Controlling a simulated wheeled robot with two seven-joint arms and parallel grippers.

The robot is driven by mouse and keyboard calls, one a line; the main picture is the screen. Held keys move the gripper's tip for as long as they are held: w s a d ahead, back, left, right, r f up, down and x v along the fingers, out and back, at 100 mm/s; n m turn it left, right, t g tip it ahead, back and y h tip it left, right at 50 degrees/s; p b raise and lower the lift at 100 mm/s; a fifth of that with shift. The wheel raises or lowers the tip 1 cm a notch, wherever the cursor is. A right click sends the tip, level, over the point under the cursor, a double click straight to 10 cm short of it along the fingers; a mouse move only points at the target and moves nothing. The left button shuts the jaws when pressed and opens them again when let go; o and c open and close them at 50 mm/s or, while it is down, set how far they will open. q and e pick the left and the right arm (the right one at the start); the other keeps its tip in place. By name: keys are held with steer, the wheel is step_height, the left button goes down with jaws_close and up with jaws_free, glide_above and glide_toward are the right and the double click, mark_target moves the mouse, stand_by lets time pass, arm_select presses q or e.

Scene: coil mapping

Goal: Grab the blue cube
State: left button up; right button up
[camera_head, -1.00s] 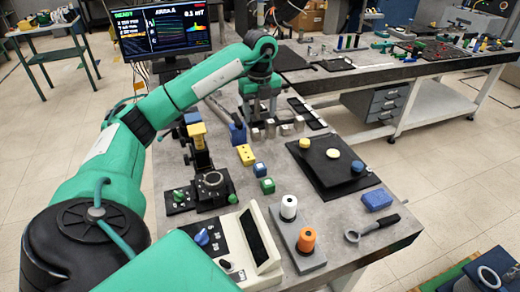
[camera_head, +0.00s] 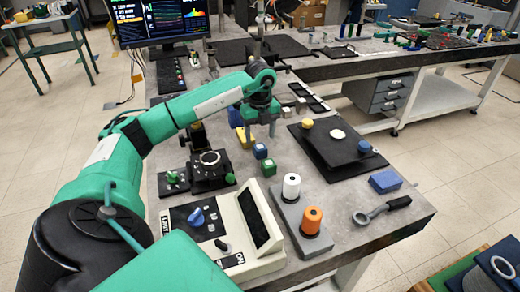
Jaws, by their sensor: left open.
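The small blue cube (camera_head: 260,151) with a pale top sits on the grey table, just behind a green cube (camera_head: 268,167). My left gripper (camera_head: 261,132) points down with its fingers apart, just above and behind the blue cube in the picture. It is empty, and I see no contact with the cube. A yellow block (camera_head: 244,138) is partly hidden beside the gripper's left finger. My right gripper is out of view.
A black board (camera_head: 335,150) with round pieces lies to the right, near a blue block (camera_head: 385,180). A black stage device (camera_head: 208,168) stands left. White (camera_head: 291,187) and orange (camera_head: 311,220) spools and a meter (camera_head: 252,235) stand in front.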

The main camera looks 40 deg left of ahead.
mark_target(260, 147)
arm_select(q)
steer(key=shift+f, duration=0.6)
steer(key=shift+s+f+p, duration=0.1)
steer(key=shift+f+p, duration=0.25)
steer(key=shift+f, duration=2)
steer(key=c, duration=1.1)
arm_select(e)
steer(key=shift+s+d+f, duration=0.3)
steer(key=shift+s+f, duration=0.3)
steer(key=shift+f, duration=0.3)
